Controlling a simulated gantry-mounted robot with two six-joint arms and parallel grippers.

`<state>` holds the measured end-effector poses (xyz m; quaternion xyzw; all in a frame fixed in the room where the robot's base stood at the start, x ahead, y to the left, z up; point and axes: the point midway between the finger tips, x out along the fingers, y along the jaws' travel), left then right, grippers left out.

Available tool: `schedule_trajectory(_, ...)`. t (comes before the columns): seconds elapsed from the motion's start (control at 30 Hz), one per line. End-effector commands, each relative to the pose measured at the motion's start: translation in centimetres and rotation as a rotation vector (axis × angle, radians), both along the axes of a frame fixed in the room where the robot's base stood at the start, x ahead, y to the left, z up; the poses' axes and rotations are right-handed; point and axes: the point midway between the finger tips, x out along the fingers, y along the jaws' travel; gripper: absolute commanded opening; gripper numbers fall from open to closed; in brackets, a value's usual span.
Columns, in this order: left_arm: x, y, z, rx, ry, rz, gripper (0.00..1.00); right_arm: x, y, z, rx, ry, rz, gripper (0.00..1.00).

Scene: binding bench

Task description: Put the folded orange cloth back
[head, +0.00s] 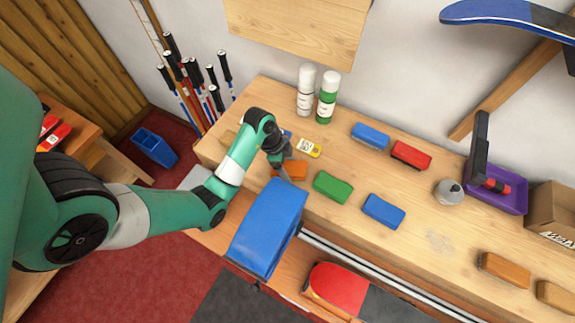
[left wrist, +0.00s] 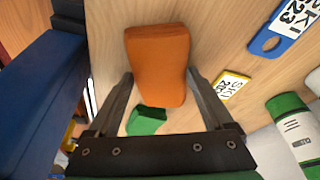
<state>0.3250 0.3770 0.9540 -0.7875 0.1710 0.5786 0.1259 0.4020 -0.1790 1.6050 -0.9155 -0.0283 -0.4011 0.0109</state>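The folded orange cloth (head: 292,170) is at the left part of the wooden bench, under my left gripper (head: 280,160). In the left wrist view the cloth (left wrist: 157,60) lies between the two fingertips of my left gripper (left wrist: 160,73). The fingers touch its long sides, and its middle looks slightly pinched in. It looks nearer to the camera than the green block beyond it; its exact height over the bench is unclear. My right gripper is not in view.
A green block (head: 333,187) and a blue one (head: 384,210) lie to the right. A yellow tag (head: 309,148) lies just behind, with two bottles (head: 326,97) further back. A big blue object (head: 268,225) stands at the front edge. A purple tray (head: 511,199) is far right.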

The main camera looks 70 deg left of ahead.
Motion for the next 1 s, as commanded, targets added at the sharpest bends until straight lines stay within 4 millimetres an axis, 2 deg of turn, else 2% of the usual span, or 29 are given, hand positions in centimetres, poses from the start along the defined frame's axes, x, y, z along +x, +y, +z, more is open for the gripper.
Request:
schedule_trajectory(0.03, 0.0, 0.0, 0.0, 0.000, 0.000, 0.000, 0.94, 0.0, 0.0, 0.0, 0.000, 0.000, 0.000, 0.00)
schedule_trajectory(0.07, 0.0, 0.0, 0.0, 0.000, 0.000, 0.000, 1.00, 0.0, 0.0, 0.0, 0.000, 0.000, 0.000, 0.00)
schedule_trajectory(0.3, 0.0, 0.0, 0.1, 0.000, 0.000, 0.000, 1.00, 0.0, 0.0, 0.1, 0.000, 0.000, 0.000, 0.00)
schedule_trajectory(0.43, -0.1, 0.1, 1.1, 0.000, -0.001, 0.001, 1.00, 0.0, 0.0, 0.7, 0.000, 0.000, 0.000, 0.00)
schedule_trajectory(0.57, -0.8, 0.4, 3.8, 0.002, -0.003, 0.002, 1.00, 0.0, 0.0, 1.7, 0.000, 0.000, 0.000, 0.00)
schedule_trajectory(0.6, -1.1, 0.6, 5.2, 0.001, -0.002, 0.002, 1.00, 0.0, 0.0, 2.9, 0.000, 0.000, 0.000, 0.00)
schedule_trajectory(0.7, -1.9, 0.8, 8.0, -0.001, 0.000, 0.002, 1.00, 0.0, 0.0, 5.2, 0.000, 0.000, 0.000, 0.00)
schedule_trajectory(0.83, -2.5, 1.2, 10.3, -0.001, 0.000, 0.002, 1.00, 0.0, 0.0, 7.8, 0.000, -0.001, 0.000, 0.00)
schedule_trajectory(1.0, -3.1, 1.4, 11.8, -0.001, 0.002, 0.002, 1.00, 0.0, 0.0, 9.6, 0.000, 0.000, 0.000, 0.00)
